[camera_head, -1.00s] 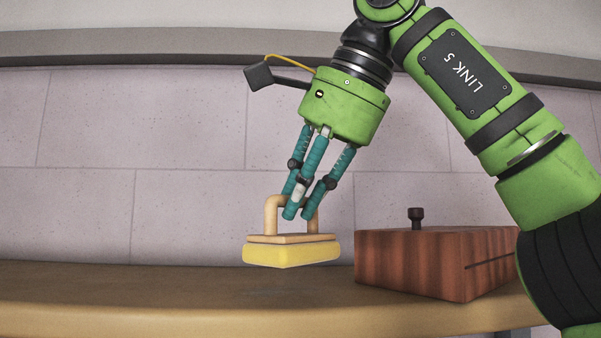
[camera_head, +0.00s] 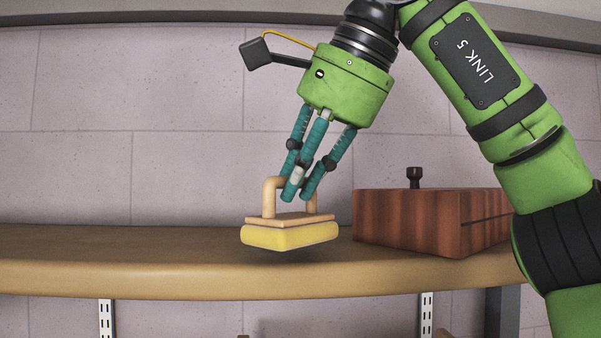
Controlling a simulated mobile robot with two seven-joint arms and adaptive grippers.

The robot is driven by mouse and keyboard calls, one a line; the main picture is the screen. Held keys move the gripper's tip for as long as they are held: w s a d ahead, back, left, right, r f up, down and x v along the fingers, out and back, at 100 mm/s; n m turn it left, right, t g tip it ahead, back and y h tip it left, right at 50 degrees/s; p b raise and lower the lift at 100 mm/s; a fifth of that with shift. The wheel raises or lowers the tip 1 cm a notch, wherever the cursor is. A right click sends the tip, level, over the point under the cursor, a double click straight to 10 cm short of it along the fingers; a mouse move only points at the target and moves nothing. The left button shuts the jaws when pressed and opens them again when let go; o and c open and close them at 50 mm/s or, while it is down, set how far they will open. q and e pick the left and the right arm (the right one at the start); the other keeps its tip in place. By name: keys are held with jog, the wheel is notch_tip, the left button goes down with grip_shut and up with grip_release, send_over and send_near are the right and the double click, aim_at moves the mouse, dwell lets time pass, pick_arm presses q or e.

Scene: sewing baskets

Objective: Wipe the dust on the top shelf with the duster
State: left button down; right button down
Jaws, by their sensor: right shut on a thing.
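The duster (camera_head: 289,236) has a yellow pad under a tan wooden plate with an arched tan handle. My right gripper (camera_head: 300,192), with teal fingers, is shut on the handle from above. The duster is level and appears slightly above the top shelf (camera_head: 150,281), with a faint shadow under it. The top shelf is a long tan wooden board with a rounded front edge. I cannot clearly make out dust on it; the surface behind and under the duster is partly hidden. My left gripper is not in view.
A reddish-brown wooden box (camera_head: 409,224) with a dark knob stands on the shelf just right of the duster. The shelf left of the duster is clear. A pale tiled wall (camera_head: 190,90) is behind. White slotted brackets (camera_head: 106,318) show below the shelf.

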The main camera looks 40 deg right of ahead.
jog(key=shift+f+b, duration=0.75)
jog(key=shift+f, duration=0.25)
jog(key=shift+w+d+r, duration=0.1)
jog(key=shift+r, duration=0.05)
